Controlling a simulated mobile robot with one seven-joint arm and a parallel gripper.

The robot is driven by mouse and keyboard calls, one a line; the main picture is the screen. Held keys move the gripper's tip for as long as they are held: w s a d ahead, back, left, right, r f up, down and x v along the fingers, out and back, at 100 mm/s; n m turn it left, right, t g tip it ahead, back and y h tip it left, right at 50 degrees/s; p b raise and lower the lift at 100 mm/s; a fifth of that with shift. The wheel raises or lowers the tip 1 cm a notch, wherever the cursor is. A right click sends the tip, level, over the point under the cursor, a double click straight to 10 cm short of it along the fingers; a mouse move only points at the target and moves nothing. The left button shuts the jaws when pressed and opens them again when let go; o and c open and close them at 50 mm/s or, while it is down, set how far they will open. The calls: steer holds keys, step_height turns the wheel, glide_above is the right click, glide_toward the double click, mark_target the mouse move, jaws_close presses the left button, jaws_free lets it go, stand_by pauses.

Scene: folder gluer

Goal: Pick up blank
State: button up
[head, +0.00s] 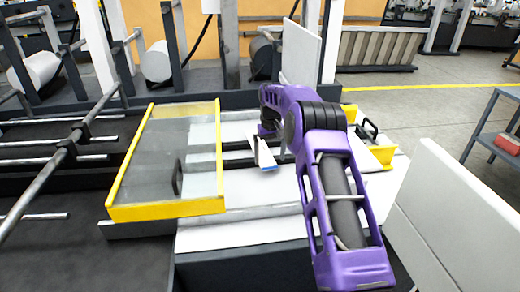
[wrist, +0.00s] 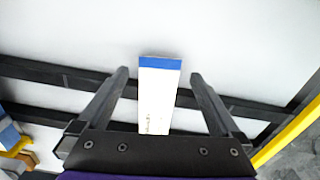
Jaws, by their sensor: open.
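The blank (wrist: 158,105) is a small white rectangular piece with a blue band along its far end. In the wrist view it lies between the two fingers of my gripper (wrist: 160,75), with a gap on each side. Its near end is hidden behind the gripper body. My gripper is open and empty. In the head view the blank (head: 264,155) shows as a tilted white piece with a blue edge, below the end of my purple arm, on the machine's pale bed. My gripper is mostly hidden there by the arm. I cannot tell how far above the blank the fingertips are.
A yellow-framed clear guard (head: 165,165) stands left of the blank. Dark rails (wrist: 55,90) cross the pale bed. A white panel (head: 455,215) is at the front right. A grey stand with a red item (head: 508,145) is farther right.

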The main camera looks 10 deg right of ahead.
mark_target(270, 167)
steer(key=shift+f, duration=1.35)
steer(key=shift+f, duration=0.25)
steer(key=c, duration=1.2)
